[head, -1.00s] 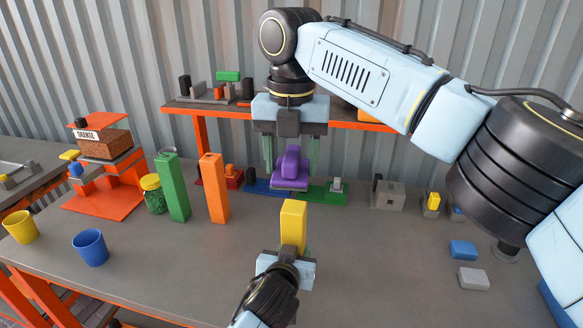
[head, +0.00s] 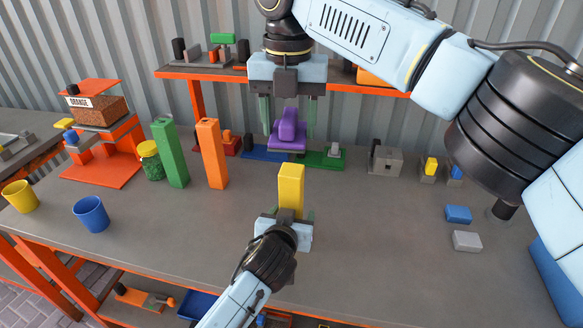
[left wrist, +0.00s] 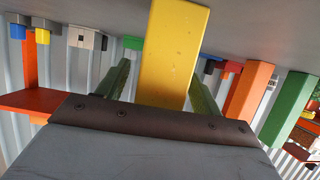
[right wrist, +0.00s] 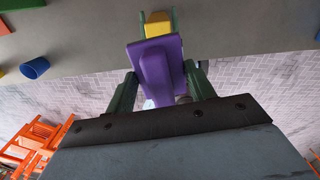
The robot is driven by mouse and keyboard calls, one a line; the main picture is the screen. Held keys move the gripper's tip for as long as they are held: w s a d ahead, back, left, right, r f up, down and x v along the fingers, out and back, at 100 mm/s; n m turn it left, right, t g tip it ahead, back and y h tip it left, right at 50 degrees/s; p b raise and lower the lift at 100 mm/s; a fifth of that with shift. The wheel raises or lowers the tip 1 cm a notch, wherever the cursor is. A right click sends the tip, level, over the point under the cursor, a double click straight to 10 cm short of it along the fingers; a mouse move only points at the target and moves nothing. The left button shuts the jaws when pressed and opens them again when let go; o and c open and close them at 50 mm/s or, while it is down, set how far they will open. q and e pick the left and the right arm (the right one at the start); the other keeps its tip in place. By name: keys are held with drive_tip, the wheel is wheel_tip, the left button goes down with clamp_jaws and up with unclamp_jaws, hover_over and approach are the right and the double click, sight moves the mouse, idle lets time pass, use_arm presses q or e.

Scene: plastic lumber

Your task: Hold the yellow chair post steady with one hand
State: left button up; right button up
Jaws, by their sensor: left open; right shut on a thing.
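The yellow chair post (head: 291,188) stands upright near the middle of the table. My left gripper (head: 288,213) is low at its near side with open jaws. In the left wrist view the post (left wrist: 172,50) lies between the spread green fingers (left wrist: 162,85), with a gap on the left; contact on the right cannot be told. My right gripper (head: 288,128) points down behind and above the post, shut on a purple part (head: 288,138). In the right wrist view the purple part (right wrist: 157,70) fills the jaws, and the post top (right wrist: 158,22) shows beyond it. The post's foot is hidden.
A green post (head: 170,155) and an orange post (head: 212,155) stand to the left. A green-filled jar (head: 151,160), blue cup (head: 91,214) and yellow cup (head: 19,196) are farther left. Blue (head: 458,214) and grey blocks (head: 467,241) lie right.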

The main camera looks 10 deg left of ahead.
use_arm(q)
drive_tip(key=v, duration=1.2)
use_arm(e)
drive_tip(key=shift+r, duration=0.1)
wheel_tip(320, 180, up, 8)
drive_tip(key=p, duration=0.7)
drive_tip(key=shift+f+p, duration=0.2)
drive_tip(key=shift+p, duration=0.15)
use_arm(q)
wheel_tip(320, 180, up, 7)
drive_tip(key=shift+f, duration=0.25)
drive_tip(key=shift+w, duration=0.1)
use_arm(e)
drive_tip(key=shift+f, duration=0.1)
